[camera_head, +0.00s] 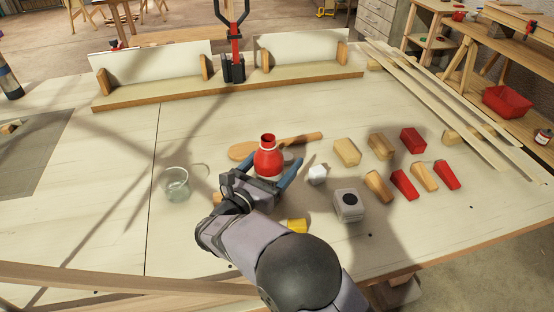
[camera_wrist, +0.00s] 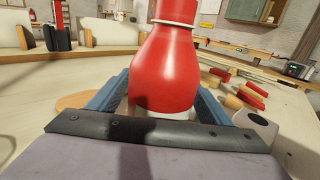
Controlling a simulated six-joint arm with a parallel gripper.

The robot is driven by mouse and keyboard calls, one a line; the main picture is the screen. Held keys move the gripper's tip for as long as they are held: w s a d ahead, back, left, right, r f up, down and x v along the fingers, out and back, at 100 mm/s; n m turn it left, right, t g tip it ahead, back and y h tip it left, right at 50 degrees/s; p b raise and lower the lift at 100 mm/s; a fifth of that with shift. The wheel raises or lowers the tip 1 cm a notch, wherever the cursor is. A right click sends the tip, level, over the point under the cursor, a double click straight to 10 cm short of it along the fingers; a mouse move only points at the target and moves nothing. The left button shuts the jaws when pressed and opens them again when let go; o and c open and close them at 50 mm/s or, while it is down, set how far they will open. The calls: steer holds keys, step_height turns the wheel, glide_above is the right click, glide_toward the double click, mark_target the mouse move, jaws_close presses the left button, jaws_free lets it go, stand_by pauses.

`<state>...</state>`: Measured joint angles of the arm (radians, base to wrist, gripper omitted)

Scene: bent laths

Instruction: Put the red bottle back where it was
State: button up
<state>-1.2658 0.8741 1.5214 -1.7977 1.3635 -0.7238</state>
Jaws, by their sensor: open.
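The red bottle (camera_head: 267,160) stands upright on the pale workbench in the head view, near a wooden paddle-like piece (camera_head: 300,140). In the wrist view the red bottle (camera_wrist: 168,75) fills the middle, close in front of my gripper. My gripper (camera_head: 262,172) is open, with one blue finger on each side of the bottle's lower part. The same gripper shows in the wrist view (camera_wrist: 165,100), where a gap to the fingers is hard to judge. The bottle's base is partly hidden by the gripper body.
A clear glass cup (camera_head: 176,185) stands left of the gripper. Several wood and red blocks (camera_head: 379,146) lie farther right. The bench's left part is mostly clear.

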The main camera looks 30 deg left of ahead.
mark_target(264, 151)
steer(key=s+b, duration=0.1)
steer(key=s, duration=0.2)
steer(key=shift+s+b, duration=0.15)
steer(key=shift+b, duration=0.15)
step_height(264, 151, up, 6)
steer(key=shift+r, duration=0.65)
